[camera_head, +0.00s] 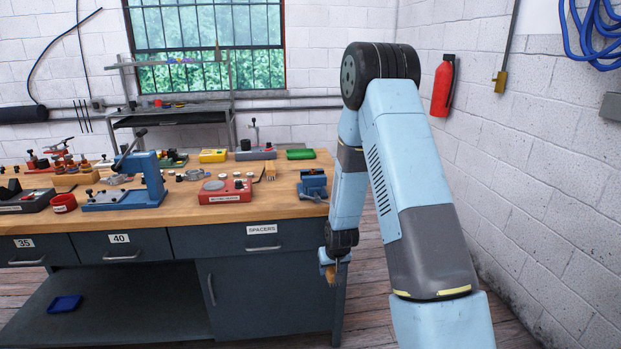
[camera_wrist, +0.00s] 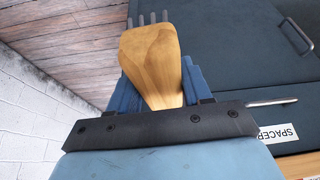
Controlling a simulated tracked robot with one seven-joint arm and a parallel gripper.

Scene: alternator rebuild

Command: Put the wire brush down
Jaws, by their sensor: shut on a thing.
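The wire brush shows in the wrist view as a tan wooden body (camera_wrist: 150,58) with several dark grey prongs at its far end. My gripper (camera_wrist: 160,88) has its blue fingers closed on either side of the wood. In the head view my gripper (camera_head: 328,262) hangs low by the right front corner of the workbench (camera_head: 260,207), below the level of its top. A small brown part of the brush (camera_head: 332,277) shows under it. The rest of the brush is too small or hidden there.
The bench top holds a blue press (camera_head: 150,180), a red block (camera_head: 225,189), a blue vise-like fixture (camera_head: 313,184) at the right end and several small parts. The spacers drawer (camera_head: 262,238) is shut. Bare wood shows along the front edge. A fire extinguisher (camera_head: 442,88) hangs on the right wall.

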